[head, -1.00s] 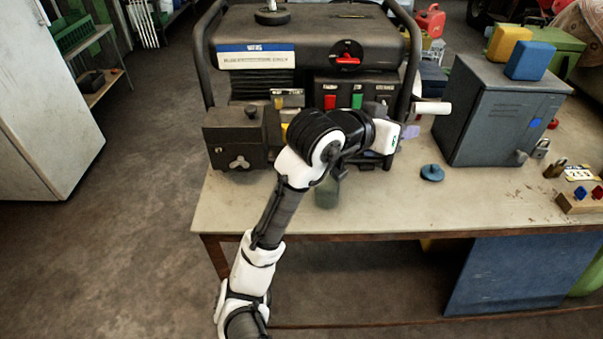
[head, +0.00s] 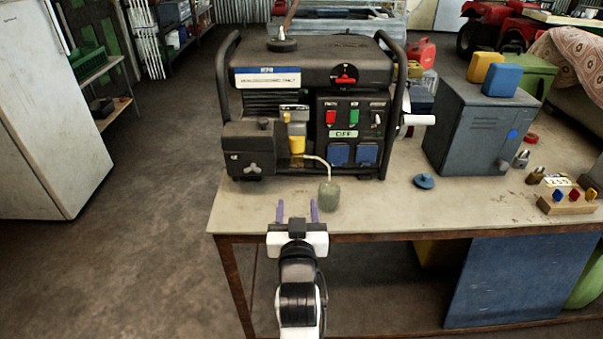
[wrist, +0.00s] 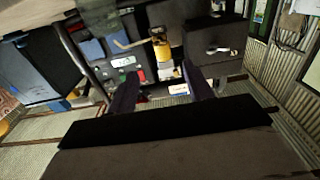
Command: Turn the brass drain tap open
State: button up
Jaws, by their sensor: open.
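A yellow bowl (head: 297,144) hangs under a fitting on the generator's front; it also shows in the wrist view (wrist: 163,69), which is upside down. A small brass-coloured piece (wrist: 158,41) sits at the bowl's lower end, and I take it for the drain tap. Its handle is too small to read. A pale tube (head: 324,163) runs from there to a greenish jar (head: 329,195) on the bench. My gripper (head: 297,207) is open and empty at the bench's front edge, pointing at the generator, apart from the tap and left of the jar.
The black generator (head: 312,112) stands on the bench, with a dark box (head: 248,150) left of the bowl and blue sockets (head: 353,154) to its right. A blue knob (head: 424,181) and a grey cabinet (head: 473,124) stand further right. The bench's front left is bare.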

aim_at(297, 165)
jog(key=w+p, duration=0.1)
jog(key=w, duration=1.2)
jog(key=shift+w+p, duration=0.4)
jog(key=shift+c, duration=0.3)
jog(key=c, duration=0.9)
